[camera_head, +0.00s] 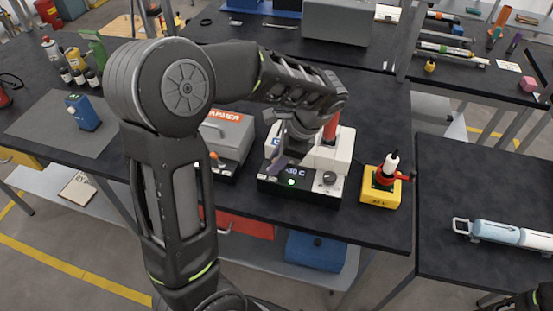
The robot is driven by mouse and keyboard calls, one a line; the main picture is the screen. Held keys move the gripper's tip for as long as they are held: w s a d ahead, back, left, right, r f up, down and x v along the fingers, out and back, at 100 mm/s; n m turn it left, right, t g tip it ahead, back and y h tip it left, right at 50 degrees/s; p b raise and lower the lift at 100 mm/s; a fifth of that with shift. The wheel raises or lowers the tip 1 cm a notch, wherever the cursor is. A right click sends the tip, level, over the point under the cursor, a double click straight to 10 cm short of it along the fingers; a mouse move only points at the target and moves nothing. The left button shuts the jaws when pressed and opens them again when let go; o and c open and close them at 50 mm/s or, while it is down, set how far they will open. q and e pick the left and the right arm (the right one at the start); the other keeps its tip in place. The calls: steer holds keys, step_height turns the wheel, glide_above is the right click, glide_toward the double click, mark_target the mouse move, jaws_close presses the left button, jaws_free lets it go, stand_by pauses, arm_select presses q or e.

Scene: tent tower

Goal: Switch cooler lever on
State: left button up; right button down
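The cooler (333,158) is a white box with a black front panel on the middle table. Its display reads about -30 C, a green light glows below it, and a round dark knob sits at the right of the panel. A red cylinder (331,127) stands upright at its top. My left gripper (279,161) reaches down over the left front of the cooler, close to the panel. Its fingers are small and overlap the box, so I cannot tell whether they are open or touching it. The cooler's lever is not clearly visible; my gripper covers that area.
A grey warmer (228,137) with an orange label and orange-tipped lever stands left of the cooler. A yellow block (381,192) with a red-and-white tool stands to its right. A blue device (83,113) sits on a grey mat. White-and-blue cylinders (500,234) lie on the right table.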

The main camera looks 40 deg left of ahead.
arm_select(q)
steer(key=shift+f, duration=0.15)
steer(key=shift+c, duration=0.3)
jaws_close()
steer(key=shift+w+d+f+g+y, duration=0.15)
steer(key=shift+d+g+y, duration=0.15)
steer(key=shift+y, duration=0.5)
steer(key=shift+a, duration=0.1)
steer(key=shift+o, duration=0.3)
jaws_free()
